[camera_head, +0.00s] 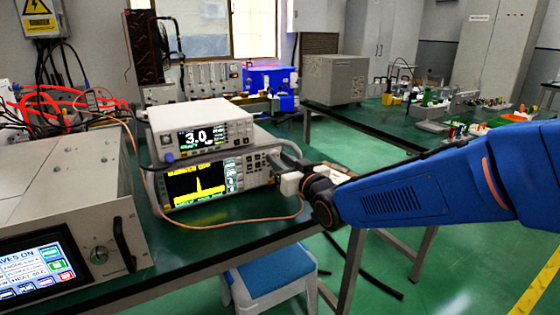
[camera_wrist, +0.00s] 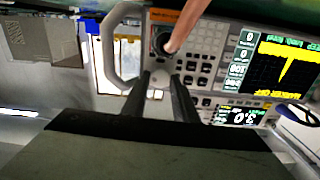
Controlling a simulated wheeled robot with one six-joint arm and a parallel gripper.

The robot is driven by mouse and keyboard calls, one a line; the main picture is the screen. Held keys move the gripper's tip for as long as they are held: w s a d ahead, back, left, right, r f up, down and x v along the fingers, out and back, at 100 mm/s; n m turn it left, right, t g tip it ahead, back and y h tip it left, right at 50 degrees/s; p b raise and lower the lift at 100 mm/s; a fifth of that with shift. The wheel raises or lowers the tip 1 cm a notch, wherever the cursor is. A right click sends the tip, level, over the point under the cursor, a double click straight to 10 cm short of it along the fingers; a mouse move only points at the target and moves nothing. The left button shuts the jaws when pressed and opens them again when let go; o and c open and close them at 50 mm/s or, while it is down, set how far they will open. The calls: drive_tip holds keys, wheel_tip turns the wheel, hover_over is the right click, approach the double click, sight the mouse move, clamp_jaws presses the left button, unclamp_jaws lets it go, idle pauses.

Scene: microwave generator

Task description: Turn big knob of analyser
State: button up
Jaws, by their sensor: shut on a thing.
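The analyser (camera_head: 207,182) is the lower instrument on the bench, with a yellow trace on its dark screen. Its front panel also shows upside down in the wrist view (camera_wrist: 208,72). My gripper (camera_head: 281,167) is at the right end of the panel and hides the knob in the head view. In the wrist view, my two dark fingers (camera_wrist: 162,76) reach to the knob and are shut on it. The exact contact at the fingertips is hard to see.
A white meter reading 3.0 (camera_head: 200,128) stands on the analyser. An orange cable (camera_head: 262,220) loops in front of the analyser and crosses close to the knob in the wrist view. A grey generator (camera_head: 75,205) is at left. A blue-topped stool (camera_head: 272,266) stands below the bench edge.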

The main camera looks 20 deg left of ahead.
drive_tip(key=shift+n, duration=1)
drive_tip(key=o, duration=1.1)
drive_tip(key=shift+c, duration=0.2)
drive_tip(key=v, duration=1.7)
drive_tip(key=shift+s, duration=0.2)
drive_tip(key=shift+d, duration=0.15)
